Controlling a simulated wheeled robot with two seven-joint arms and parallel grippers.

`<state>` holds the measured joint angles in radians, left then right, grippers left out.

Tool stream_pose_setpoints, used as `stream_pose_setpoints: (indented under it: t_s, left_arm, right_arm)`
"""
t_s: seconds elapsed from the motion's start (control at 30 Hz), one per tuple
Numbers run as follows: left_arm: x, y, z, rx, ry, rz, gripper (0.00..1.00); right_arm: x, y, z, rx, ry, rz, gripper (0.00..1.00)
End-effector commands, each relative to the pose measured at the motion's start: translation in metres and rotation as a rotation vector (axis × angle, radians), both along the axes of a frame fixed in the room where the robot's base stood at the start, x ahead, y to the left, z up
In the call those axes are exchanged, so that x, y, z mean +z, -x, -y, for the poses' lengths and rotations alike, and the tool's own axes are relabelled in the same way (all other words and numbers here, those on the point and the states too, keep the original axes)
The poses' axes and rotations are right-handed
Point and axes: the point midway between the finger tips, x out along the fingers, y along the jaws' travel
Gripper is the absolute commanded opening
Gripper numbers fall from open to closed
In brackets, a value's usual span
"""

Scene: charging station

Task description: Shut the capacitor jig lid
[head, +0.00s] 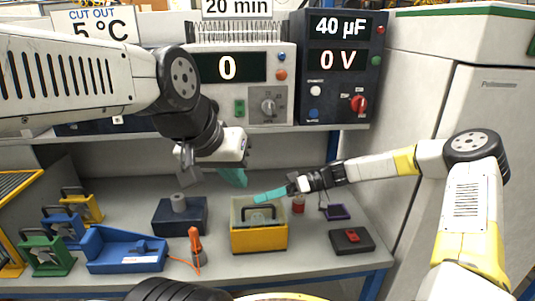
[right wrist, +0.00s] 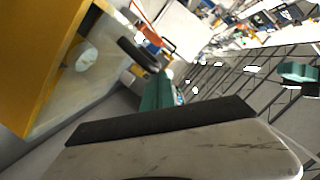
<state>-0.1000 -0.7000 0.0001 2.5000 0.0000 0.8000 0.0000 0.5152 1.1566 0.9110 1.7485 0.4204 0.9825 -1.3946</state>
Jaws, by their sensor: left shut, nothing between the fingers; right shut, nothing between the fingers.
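The capacitor jig is a yellow box (head: 259,240) on the bench, with a clear lid (head: 238,212) and black arched handle (head: 259,208). The lid seems to lie across the top; I cannot tell whether it is fully down. In the right wrist view the yellow wall (right wrist: 35,70) and black handle (right wrist: 140,54) show close up. My right gripper (head: 268,196) is shut and empty, its teal fingers at the lid's back edge; contact is unclear.
A dark blue box with a grey cylinder (head: 180,216) and an orange tool (head: 195,248) stand left of the jig. A blue tray (head: 125,250) lies farther left. A black box with a red switch (head: 351,241) sits right. A shelf with instruments (head: 245,85) hangs behind.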

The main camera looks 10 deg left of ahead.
Motion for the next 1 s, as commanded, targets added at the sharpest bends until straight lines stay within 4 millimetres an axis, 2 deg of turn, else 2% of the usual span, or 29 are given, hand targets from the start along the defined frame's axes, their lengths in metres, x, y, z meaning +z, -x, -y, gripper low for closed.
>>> stream_pose_setpoints:
  t_s: [0.2,0.5,0.87,1.0]
  left_arm:
    - [0.0,0.0,0.0,0.0,0.0,0.0,0.0]
    - [0.0,0.0,0.0,0.0,0.0,0.0,0.0]
    - [0.0,0.0,0.0,0.0,0.0,0.0,0.0]
    - [0.0,0.0,0.0,0.0,0.0,0.0,0.0]
  right_arm:
    - [-0.01,0.006,0.002,0.0,0.002,-0.005,0.0]
    - [-0.015,0.008,0.002,0.001,0.004,-0.006,0.0]
    - [-0.016,0.009,0.003,0.004,0.005,-0.007,0.0]
    - [-0.007,0.009,0.003,0.004,0.005,-0.005,0.0]
